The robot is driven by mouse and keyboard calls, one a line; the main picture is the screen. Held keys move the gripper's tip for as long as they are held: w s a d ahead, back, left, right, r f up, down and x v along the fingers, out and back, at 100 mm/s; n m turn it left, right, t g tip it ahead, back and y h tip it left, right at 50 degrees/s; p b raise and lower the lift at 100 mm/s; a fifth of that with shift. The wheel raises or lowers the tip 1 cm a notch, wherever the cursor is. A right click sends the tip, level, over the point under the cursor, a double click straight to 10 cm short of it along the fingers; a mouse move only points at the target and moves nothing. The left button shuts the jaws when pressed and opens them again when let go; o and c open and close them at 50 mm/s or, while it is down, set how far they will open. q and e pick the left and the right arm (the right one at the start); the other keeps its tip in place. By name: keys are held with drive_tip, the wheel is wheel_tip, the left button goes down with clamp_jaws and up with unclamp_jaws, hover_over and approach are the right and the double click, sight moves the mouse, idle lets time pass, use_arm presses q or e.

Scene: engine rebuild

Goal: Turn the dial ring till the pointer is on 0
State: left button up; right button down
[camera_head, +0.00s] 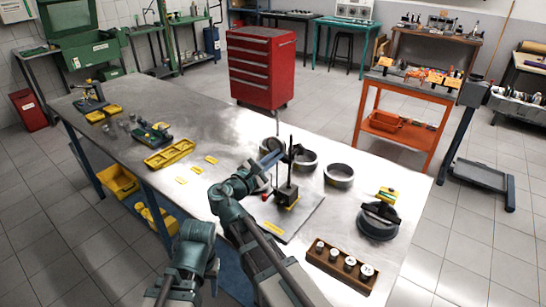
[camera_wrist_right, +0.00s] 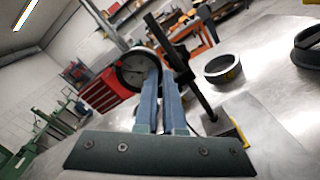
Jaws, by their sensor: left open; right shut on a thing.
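The dial gauge (camera_wrist_right: 132,70) shows in the right wrist view as a round dark-rimmed dial with a pale face, facing the camera. Its pointer and marks are too small to read. The gauge is by a dark upright post (camera_wrist_right: 190,80) on a stand, whose black base (camera_head: 286,194) is on a grey plate in the head view. My right gripper (camera_wrist_right: 158,68) is shut on the dial ring at its right side, its blue fingers covering part of the rim. In the head view the right gripper (camera_head: 271,160) hides most of the dial. My left arm is at the bottom, its fingers not visible.
Metal rings (camera_head: 339,175) lie right of the stand. A wooden block with several pistons (camera_head: 342,263) and a dark round tool (camera_head: 378,220) are at the table's right end. Yellow trays (camera_head: 168,154) are on the left. Bare metal (camera_head: 235,125) lies behind the stand.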

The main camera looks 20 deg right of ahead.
drive_tip(key=n, duration=0.3)
drive_tip(key=r+n+p, duration=0.1)
drive_tip(key=shift+s+d+n, duration=0.2)
drive_tip(key=shift+s+n, duration=0.05)
drive_tip(key=shift+n, duration=0.35)
drive_tip(key=c, duration=1)
unclamp_jaws()
drive_tip(key=shift+c, duration=0.2)
drive_tip(key=shift+s+a, duration=0.1)
